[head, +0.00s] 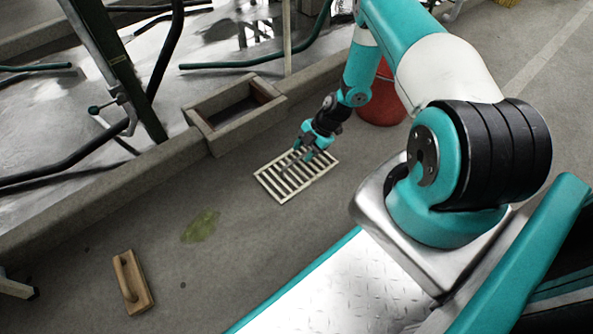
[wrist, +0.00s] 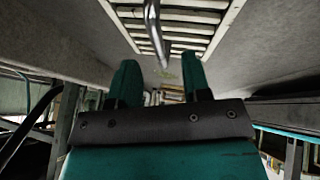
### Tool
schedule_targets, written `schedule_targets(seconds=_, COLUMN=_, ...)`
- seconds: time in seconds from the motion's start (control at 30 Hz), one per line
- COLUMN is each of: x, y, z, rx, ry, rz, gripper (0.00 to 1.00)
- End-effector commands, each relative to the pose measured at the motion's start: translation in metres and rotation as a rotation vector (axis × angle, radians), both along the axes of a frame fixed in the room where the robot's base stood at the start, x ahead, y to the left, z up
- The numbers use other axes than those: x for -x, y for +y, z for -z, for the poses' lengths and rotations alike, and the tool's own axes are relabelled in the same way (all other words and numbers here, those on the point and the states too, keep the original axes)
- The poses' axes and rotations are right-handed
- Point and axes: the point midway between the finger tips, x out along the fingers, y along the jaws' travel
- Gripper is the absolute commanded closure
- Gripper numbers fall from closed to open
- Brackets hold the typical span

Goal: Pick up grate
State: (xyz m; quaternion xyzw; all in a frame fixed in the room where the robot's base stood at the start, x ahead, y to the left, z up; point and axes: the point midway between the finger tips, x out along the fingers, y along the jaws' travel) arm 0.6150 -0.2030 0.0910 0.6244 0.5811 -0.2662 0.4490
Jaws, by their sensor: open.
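The grate (head: 285,187) is a pale slatted rectangle lying flat on the grey floor in the middle of the head view. In the wrist view the grate (wrist: 190,30) fills the top, with a curved metal bar, seemingly its handle (wrist: 154,28), reaching toward the space between the fingers. My gripper (head: 298,158) is over the far part of the grate, fingers apart and empty. In the wrist view my gripper (wrist: 160,72) shows two teal fingers on either side. Whether the fingers touch the grate cannot be told.
A stone-rimmed rectangular pit (head: 240,128) is set at the basin kerb just behind the grate. A red bucket (head: 382,105) stands behind my arm. A wooden float (head: 132,283) and a green wet patch (head: 201,226) lie on the floor at left. Floor between them is clear.

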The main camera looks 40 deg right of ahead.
Motion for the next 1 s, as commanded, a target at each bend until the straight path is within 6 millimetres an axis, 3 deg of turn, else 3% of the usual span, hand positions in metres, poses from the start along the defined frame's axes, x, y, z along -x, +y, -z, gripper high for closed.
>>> schedule_targets(seconds=0.33, x=-0.008, y=0.022, z=0.041, rx=0.000, ry=0.000, rz=-0.001, gripper=0.56)
schedule_targets(seconds=1.0, x=-0.009, y=0.024, z=0.044, rx=0.001, ry=0.000, rz=0.000, gripper=0.56)
